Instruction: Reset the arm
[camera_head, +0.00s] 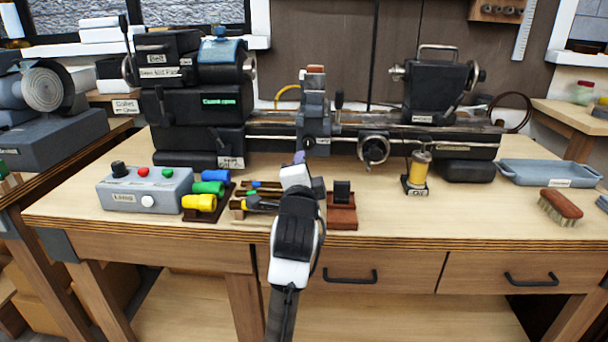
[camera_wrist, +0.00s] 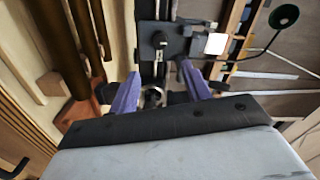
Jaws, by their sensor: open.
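My arm rises from the bottom middle of the head view, in front of the bench (camera_head: 460,210). My gripper (camera_head: 300,158) is at its far end, close to the lathe carriage (camera_head: 313,125); its fingers are mostly hidden there. In the wrist view my gripper (camera_wrist: 160,88) shows two purple fingers spread apart, with nothing held between them. The dark carriage parts (camera_wrist: 160,45) lie beyond and between the fingers. I cannot tell whether the fingers touch them.
The lathe headstock (camera_head: 205,125) stands at the left and the tailstock (camera_head: 437,90) at the right. A grey control box (camera_head: 147,190), coloured cylinders (camera_head: 200,202), a red-brown block (camera_head: 342,222), an oiler (camera_head: 417,172), a blue tray (camera_head: 548,174) and a brush (camera_head: 560,207) sit on the bench.

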